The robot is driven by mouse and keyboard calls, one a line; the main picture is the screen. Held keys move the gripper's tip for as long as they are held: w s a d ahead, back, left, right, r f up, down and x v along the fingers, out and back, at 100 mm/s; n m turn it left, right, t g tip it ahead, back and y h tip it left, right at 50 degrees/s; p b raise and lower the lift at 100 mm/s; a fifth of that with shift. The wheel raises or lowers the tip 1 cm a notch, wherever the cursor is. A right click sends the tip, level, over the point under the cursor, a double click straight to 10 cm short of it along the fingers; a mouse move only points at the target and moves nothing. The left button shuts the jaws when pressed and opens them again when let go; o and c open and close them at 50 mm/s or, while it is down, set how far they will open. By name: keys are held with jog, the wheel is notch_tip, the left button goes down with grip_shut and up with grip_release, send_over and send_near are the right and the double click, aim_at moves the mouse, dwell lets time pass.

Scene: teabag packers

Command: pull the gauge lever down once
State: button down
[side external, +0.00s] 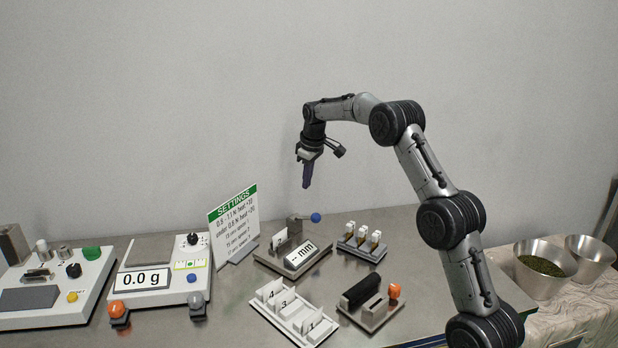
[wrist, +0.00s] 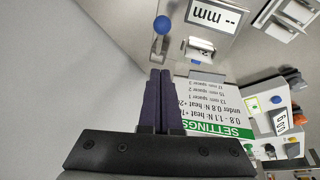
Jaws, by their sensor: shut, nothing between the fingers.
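The gauge (side external: 284,262) stands in the middle of the metal table, with a display that reads "-- mm". Its lever ends in a blue ball knob (side external: 316,217) that sticks out to the right at the top. In the wrist view the blue knob (wrist: 162,25) is ahead of the fingers, near the top, and the gauge display (wrist: 213,14) is to its right. My gripper (side external: 306,186) is shut and empty, pointing down, well above the table and above the gauge. In the wrist view its dark fingers (wrist: 160,74) are together and apart from the knob.
A green-headed settings sign (side external: 233,223) stands left of the gauge. A scale (side external: 160,275) reading 0.0 g is further left. A vial rack (side external: 362,243), a slotted white tray (side external: 292,314) and a black-roller device (side external: 370,302) surround the gauge. Metal bowls (side external: 543,268) are at right.

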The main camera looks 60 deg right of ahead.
send_over(315, 215)
jog(key=w, duration=0.3)
notch_tip(315, 215, down, 5)
jog(key=shift+s+f, duration=0.3)
jog(key=shift+f, duration=0.35)
jog(key=shift+s+f, duration=0.35)
jog(key=shift+f, duration=0.35)
jog(key=shift+s+f, duration=0.3)
jog(key=shift+f, duration=0.35)
jog(key=shift+s+a+f+t, duration=0.15)
jog(key=shift+s+f+t, duration=0.8)
jog(key=shift+t, duration=0.25)
jog(key=shift+s+f, duration=0.25)
jog(key=shift+f, duration=0.4)
jog(key=shift+s+f, duration=0.2)
jog(key=shift+f, duration=0.4)
